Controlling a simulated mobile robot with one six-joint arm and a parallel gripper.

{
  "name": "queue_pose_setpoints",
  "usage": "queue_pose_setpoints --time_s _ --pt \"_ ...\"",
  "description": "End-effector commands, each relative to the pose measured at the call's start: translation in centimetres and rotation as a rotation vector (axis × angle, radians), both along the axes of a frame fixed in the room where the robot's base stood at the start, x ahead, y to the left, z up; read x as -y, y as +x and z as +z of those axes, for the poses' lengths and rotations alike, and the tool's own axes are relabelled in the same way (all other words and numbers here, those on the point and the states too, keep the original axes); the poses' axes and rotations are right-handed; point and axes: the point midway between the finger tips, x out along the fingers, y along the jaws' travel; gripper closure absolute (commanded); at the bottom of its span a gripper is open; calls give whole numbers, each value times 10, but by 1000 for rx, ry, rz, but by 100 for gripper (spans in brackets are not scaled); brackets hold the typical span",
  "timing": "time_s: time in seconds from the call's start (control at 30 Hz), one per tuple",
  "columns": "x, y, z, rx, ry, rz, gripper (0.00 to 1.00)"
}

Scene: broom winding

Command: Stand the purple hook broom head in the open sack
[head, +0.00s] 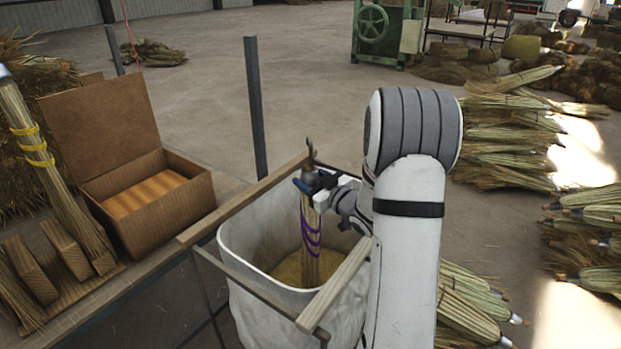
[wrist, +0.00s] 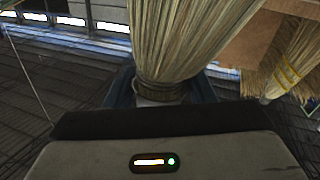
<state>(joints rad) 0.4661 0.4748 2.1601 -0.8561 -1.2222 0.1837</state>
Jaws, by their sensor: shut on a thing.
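The purple hook broom head (head: 312,238) hangs upright inside the open sack, bristles down, with purple bands round its straw and a dark hook on top. My gripper (head: 312,184) is shut on its neck just below the hook, about level with the frame's bars. The white open sack (head: 262,308) hangs in a wood and metal frame, with tan material at its bottom. I cannot tell whether the bristle ends touch that bottom. In the wrist view the straw (wrist: 185,40) fans out from between the jaws (wrist: 160,95); the purple bands do not show there.
A cardboard box (head: 140,210), its lid open, stands left of the sack on a bench with wooden blocks (head: 65,248) and a yellow-banded broom (head: 40,150). A dark post (head: 255,110) rises behind the sack. Broom piles (head: 510,130) lie on the right.

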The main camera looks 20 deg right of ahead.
Motion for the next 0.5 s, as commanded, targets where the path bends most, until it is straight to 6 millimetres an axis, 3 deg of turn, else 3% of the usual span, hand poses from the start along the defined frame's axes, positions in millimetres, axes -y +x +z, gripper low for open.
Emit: queue_pose_setpoints --time_s 0.47,0.5 --pt "0 0 -5 2 0 0 100" --pt "0 0 -5 2 0 0 50"
